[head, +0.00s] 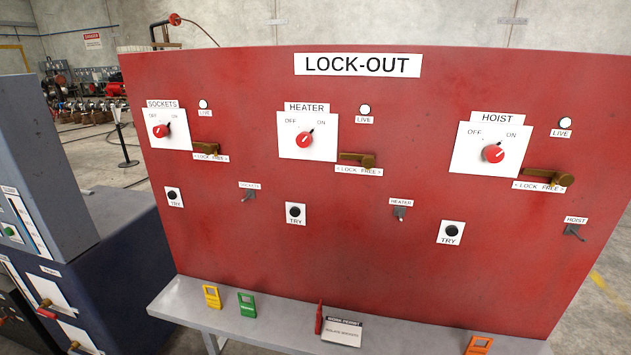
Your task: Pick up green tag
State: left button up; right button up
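The green tag (247,305) stands upright on the grey shelf (400,337) at the foot of the red lock-out board. It is just right of a yellow tag (212,297). Nothing covers it in the head view. Neither of my grippers shows in this view.
A red tag (320,317), a work permit card (343,330) and an orange tag (479,345) stand along the shelf. Dark blue cabinets (110,240) stand at the left.

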aim_at(247, 309)
jog(key=i+j+z, duration=0.2)
jog(key=j, duration=1.3)
jog(key=j+z, duration=0.25)
jog(key=j, duration=1.25)
jog(key=i, duration=0.3)
jog(key=l+z, duration=0.05)
